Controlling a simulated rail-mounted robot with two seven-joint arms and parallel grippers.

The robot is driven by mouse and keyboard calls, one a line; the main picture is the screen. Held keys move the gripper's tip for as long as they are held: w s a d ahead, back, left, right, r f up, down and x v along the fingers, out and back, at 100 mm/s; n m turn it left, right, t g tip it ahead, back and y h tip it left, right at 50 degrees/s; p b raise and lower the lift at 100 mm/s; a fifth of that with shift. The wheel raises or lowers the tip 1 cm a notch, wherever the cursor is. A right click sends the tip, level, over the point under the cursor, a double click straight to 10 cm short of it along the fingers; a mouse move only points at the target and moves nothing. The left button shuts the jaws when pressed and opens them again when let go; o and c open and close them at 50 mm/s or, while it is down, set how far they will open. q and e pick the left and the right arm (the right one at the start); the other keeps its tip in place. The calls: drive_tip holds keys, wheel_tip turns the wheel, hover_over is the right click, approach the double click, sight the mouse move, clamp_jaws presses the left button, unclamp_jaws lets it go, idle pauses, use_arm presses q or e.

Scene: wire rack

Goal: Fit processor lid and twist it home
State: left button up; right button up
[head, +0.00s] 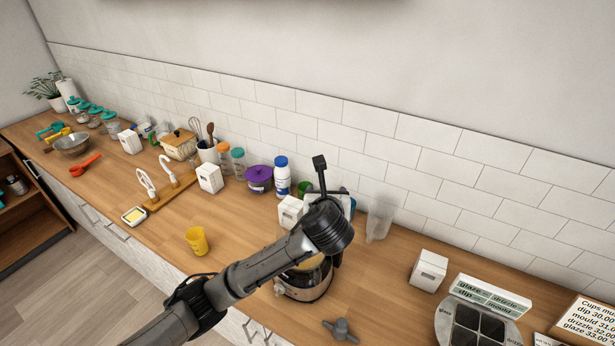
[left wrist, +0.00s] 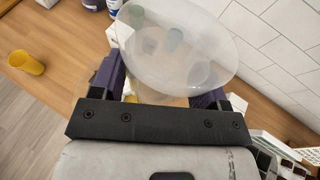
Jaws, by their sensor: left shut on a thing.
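The processor (head: 303,290), a silver and black base with a bowl on top, stands on the counter. My left arm covers much of its top in the head view. In the left wrist view, a clear, rounded lid (left wrist: 178,40) sits between the dark fingers of my left gripper (left wrist: 165,88), which is shut on it. In the head view that hand is above and behind the processor, with its fingertips mostly hidden by my arm. I cannot tell whether the lid touches the bowl. My right gripper is not in view.
A yellow cup (head: 197,241) stands left of the processor. A grey knobbed part (head: 341,330) lies near the front edge. A clear container (head: 379,222) and a white box (head: 428,270) stand to the right. A purple pot (head: 259,180) and a blue-capped bottle (head: 282,178) stand behind.

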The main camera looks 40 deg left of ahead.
use_arm(q)
drive_tip(key=w+a+n+g+y+p, duration=0.1)
drive_tip(key=a, duration=0.1)
drive_tip(key=w+a+n+g+y+p, duration=0.1)
drive_tip(key=a+n, duration=0.1)
drive_tip(key=w+a+r+n+g+y+p, duration=0.1)
drive_tip(key=a+p, duration=0.1)
drive_tip(key=shift+w+a+g+y, duration=0.2)
drive_tip(key=shift+a+g+y, duration=0.1)
drive_tip(key=shift+a+f+n+g+y+p, duration=0.3)
drive_tip(key=shift+f+n+g+p, duration=0.4)
drive_tip(key=shift+f+p, duration=0.25)
drive_tip(key=shift+a+f+n+g+y+p, duration=0.35)
drive_tip(key=shift+f+n+g+p, duration=0.4)
drive_tip(key=shift+f, duration=0.25)
drive_tip(key=shift+a+f+n+g+y+p, duration=0.3)
drive_tip(key=shift+f+n+g+p, duration=0.35)
drive_tip(key=shift+f+p, duration=0.35)
drive_tip(key=shift+r+p, duration=0.15)
drive_tip(key=shift+p, duration=0.35)
drive_tip(key=shift+f+b, duration=0.55)
drive_tip(key=shift+f, duration=2.2)
drive_tip(key=shift+f, duration=0.1)
